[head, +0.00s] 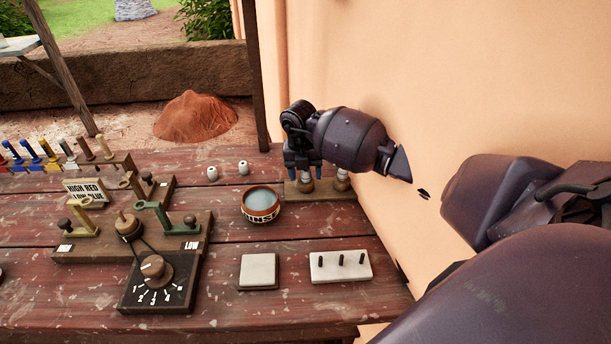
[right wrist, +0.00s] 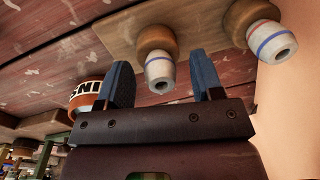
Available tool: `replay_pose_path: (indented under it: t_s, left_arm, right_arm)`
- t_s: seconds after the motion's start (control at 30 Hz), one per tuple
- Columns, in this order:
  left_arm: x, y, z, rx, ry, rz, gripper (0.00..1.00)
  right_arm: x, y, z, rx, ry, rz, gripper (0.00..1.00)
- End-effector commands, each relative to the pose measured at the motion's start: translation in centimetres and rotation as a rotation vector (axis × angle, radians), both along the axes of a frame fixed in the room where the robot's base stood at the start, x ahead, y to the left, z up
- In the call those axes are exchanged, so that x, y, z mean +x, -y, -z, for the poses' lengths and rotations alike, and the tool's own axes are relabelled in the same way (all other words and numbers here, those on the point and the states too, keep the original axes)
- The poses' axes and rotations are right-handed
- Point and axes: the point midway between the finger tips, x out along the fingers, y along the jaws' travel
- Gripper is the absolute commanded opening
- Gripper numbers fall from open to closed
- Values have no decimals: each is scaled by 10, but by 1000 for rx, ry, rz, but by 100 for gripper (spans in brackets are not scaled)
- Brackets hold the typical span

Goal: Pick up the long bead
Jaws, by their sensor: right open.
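My right gripper (head: 303,176) is open and points down at the right back of the table, over a wooden board (head: 327,193). In the right wrist view its two blue fingers stand apart, one on each side of a white bead (right wrist: 160,70) on a round brown base. No grip on the bead shows. A second white bead (right wrist: 272,42) with blue and red stripes sits on another base to the right. In the head view the gripper partly hides the beads, and I cannot tell which is the long one. My left gripper is out of view.
A bowl (head: 261,204) stands left of the board, with two small white pieces (head: 212,173) behind it. A white block (head: 259,271) and a pegged block (head: 341,266) lie in front. A dial box (head: 160,283) is further left. The wall (head: 400,230) is close on the right.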

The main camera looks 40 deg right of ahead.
Motion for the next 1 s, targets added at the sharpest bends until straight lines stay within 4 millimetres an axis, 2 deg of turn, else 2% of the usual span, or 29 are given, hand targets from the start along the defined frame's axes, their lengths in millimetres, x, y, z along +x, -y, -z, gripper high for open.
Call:
replay_pose_path:
  t_s: [0.27, 0.53, 0.83, 1.0]
  left_arm:
    - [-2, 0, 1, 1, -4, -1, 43]
    - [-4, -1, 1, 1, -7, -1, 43]
    - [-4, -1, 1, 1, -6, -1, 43]
    - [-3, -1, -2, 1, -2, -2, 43]
  right_arm:
    - [0, 1, 4, -1, 2, -1, 59]
    - [0, 1, 3, -1, 2, -1, 18]
    - [0, 1, 2, 0, 2, -1, 17]
    - [1, 1, -12, -1, 4, -1, 17]
